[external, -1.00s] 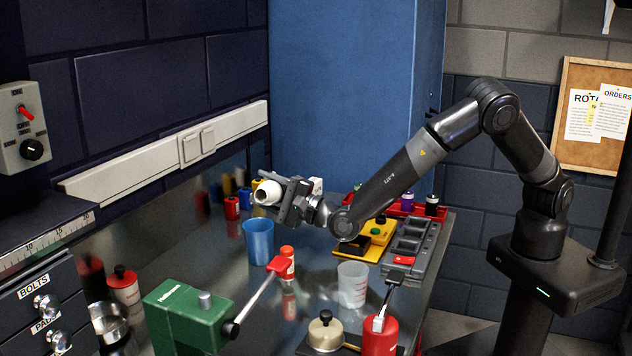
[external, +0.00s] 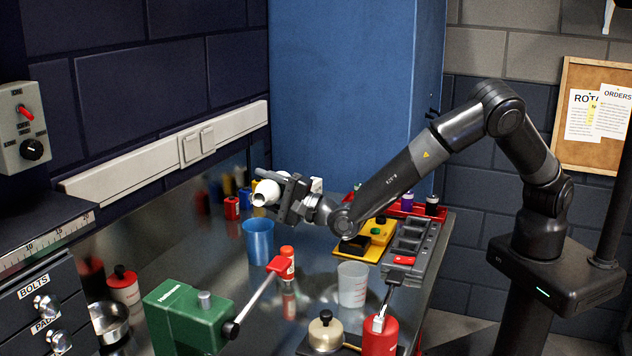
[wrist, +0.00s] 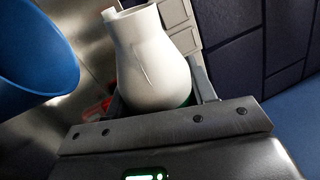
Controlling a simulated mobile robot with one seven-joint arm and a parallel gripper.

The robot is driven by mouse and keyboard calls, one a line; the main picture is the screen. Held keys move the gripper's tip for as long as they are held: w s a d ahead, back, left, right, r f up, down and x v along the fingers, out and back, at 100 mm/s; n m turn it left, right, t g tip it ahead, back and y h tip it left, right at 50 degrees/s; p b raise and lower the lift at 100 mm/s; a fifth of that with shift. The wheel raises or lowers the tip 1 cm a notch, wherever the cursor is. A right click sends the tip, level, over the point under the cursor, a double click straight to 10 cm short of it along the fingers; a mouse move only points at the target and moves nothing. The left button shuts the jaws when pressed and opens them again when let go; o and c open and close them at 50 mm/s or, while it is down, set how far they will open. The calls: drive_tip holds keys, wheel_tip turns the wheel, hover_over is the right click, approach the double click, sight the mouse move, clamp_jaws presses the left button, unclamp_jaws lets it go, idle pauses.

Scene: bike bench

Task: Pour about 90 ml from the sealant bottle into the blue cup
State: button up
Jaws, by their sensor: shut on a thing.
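The white sealant bottle (external: 267,193) is held tilted in my gripper (external: 290,200), above the bench. Its open mouth points toward the left of the external view and slightly down. The blue cup (external: 258,241) stands upright on the bench, just below the bottle's mouth and apart from it. In the wrist view the bottle (wrist: 152,62) sits between the fingers, and part of the blue cup (wrist: 32,52) fills the upper left. No stream of liquid is visible. The inside of the cup is too small to judge.
A clear measuring cup (external: 352,285) stands nearer the front. A green vise-like tool (external: 185,318) with a red-ended lever is at front left. Small colored containers (external: 232,207) stand behind the blue cup.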

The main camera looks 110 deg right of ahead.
drive_tip(key=shift+w+a+f+n+t+y, duration=0.1)
drive_tip(key=shift+f+n+t+y, duration=0.1)
drive_tip(key=shift+n, duration=0.45)
drive_tip(key=shift+a+f+n+t+y, duration=0.1)
drive_tip(key=shift+n+y, duration=0.1)
drive_tip(key=shift+n, duration=0.4)
drive_tip(key=shift+w+a+f+n+t+y, duration=0.1)
drive_tip(key=shift+n+y, duration=0.1)
drive_tip(key=shift+n, duration=0.45)
idle(0.7)
drive_tip(key=shift+a+r+n, duration=0.1)
drive_tip(key=shift+r+n, duration=0.05)
drive_tip(key=shift+n, duration=0.25)
idle(0.5)
